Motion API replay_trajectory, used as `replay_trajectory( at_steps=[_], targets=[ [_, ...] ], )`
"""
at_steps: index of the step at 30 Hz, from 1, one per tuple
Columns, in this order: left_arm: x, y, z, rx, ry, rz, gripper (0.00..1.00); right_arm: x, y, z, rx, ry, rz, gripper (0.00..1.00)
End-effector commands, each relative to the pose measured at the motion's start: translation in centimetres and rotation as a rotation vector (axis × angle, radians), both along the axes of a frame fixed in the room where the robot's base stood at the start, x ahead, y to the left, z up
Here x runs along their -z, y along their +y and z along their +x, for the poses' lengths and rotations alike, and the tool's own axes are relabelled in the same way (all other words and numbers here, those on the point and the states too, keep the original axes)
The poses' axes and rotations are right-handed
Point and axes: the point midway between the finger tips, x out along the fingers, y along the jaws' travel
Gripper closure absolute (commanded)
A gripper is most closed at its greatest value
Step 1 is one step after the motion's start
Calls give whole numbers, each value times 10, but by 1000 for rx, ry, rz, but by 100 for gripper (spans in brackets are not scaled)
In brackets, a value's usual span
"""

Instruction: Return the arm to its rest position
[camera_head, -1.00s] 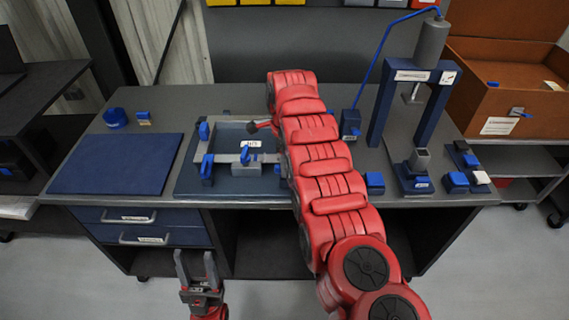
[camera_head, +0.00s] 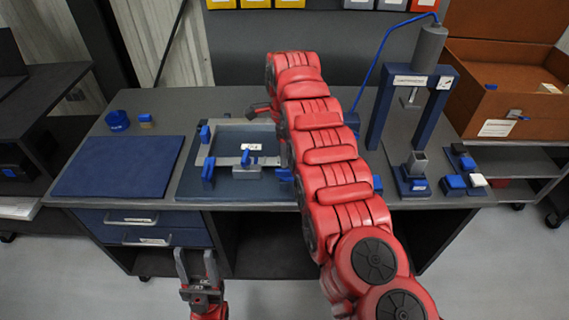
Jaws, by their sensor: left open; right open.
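My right arm (camera_head: 325,150) is red and reaches from the lower right up over the middle of the workbench. My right gripper (camera_head: 262,110) shows only in part at the far end of that arm, above the back of the clamp fixture; the arm hides the rest of it. I see nothing held in it. My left gripper (camera_head: 197,268) is at the bottom, in front of the bench and below its top. Its two fingers point up, apart and empty.
The fixture (camera_head: 190,180) with blue clamps lies under the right arm. A blue mat (camera_head: 118,167) is on the left. A blue press (camera_head: 377,120) stands right of the arm, with small blue blocks (camera_head: 453,183) near it. An orange case (camera_head: 510,95) is at the far right.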

Motion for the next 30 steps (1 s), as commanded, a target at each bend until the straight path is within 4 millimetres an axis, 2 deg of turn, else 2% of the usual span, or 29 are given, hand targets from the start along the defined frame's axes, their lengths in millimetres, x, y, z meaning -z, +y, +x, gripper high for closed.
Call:
replay_trajectory(
  at_steps=[1,5,20,23,30],
  targets=[
    [-8,0,0,0,0,0,50,-10,0,0,0,-1,1,48],
    [-14,0,0,0,0,0,50,-20,0,0,0,-2,0,48],
    [-14,0,0,0,0,0,50,-21,0,0,0,-1,0,48],
    [-27,0,0,0,0,0,50,-34,0,0,0,-1,0,48],
    [-72,0,0,0,0,0,50,-79,0,0,0,0,0,48]
  ],
)
